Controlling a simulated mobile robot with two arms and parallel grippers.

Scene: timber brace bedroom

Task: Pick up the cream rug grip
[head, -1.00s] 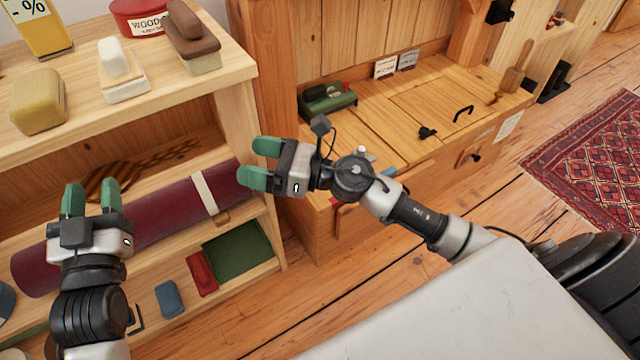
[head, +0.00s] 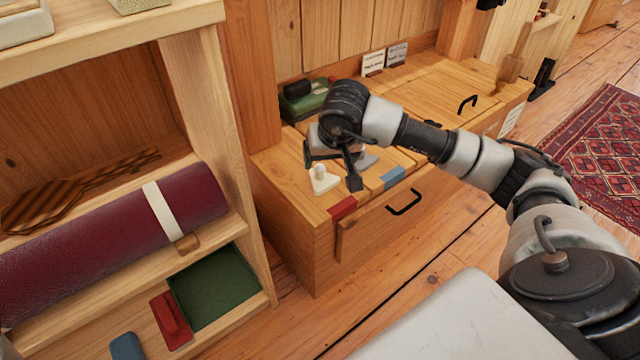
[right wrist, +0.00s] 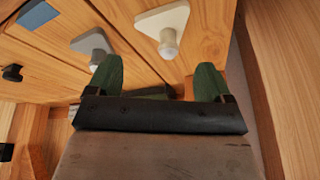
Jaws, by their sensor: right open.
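The cream rug grip (head: 322,181) is a flat triangular piece with a round knob on top. It lies on the wooden bench top near its front left corner. It also shows in the right wrist view (right wrist: 163,22), just beyond the fingertips, nearer the right finger. My right gripper (right wrist: 157,80) is open with nothing between its green fingers. In the head view my wrist largely hides this gripper (head: 312,150), which is above the bench behind the cream grip. My left gripper is out of view.
A similar grey grip (right wrist: 94,44) lies beside the cream one. A green box (head: 303,103) stands behind. Red (head: 342,208) and blue (head: 392,177) patches mark the bench's front edge. A shelf with a rolled maroon rug (head: 110,235) and a green tray (head: 212,287) is at left.

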